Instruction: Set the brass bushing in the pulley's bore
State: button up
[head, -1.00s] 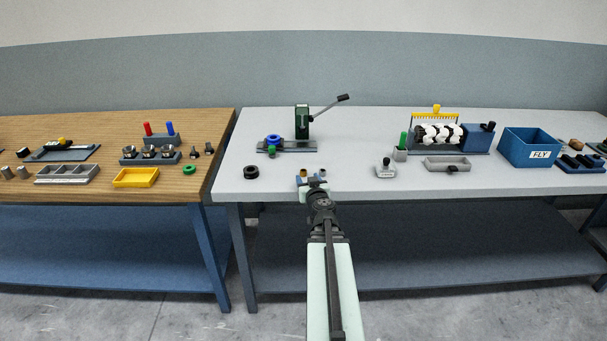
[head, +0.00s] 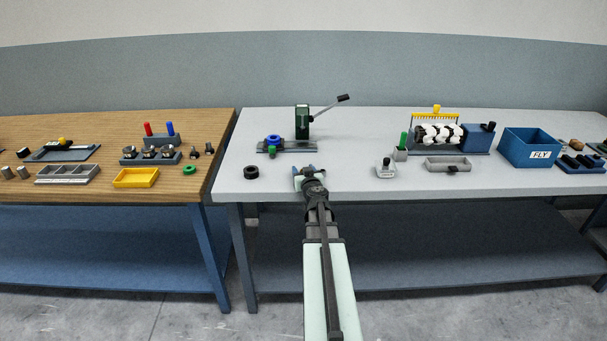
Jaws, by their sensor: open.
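A blue ring-shaped part (head: 273,140), which looks like the pulley, sits at the left end of the flat grey base of the press (head: 302,122). My gripper (head: 304,169) is open, low over the front part of the light grey bench, in front of the press and to the right of the pulley. I cannot make out the brass bushing now; my gripper covers the spot where small brownish pieces showed earlier. Whether anything is between the fingers is too small to tell.
A black ring (head: 251,172) lies left of my gripper. The press lever (head: 330,106) sticks out up and right. A small labelled block (head: 386,169), a grey tray (head: 448,164) and a blue FLY bin (head: 530,148) stand to the right. The bench between gripper and block is clear.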

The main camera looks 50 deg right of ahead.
grip_shut()
dwell(0.4)
jog(key=shift+r, duration=0.15)
jog(key=shift+r, duration=4.85)
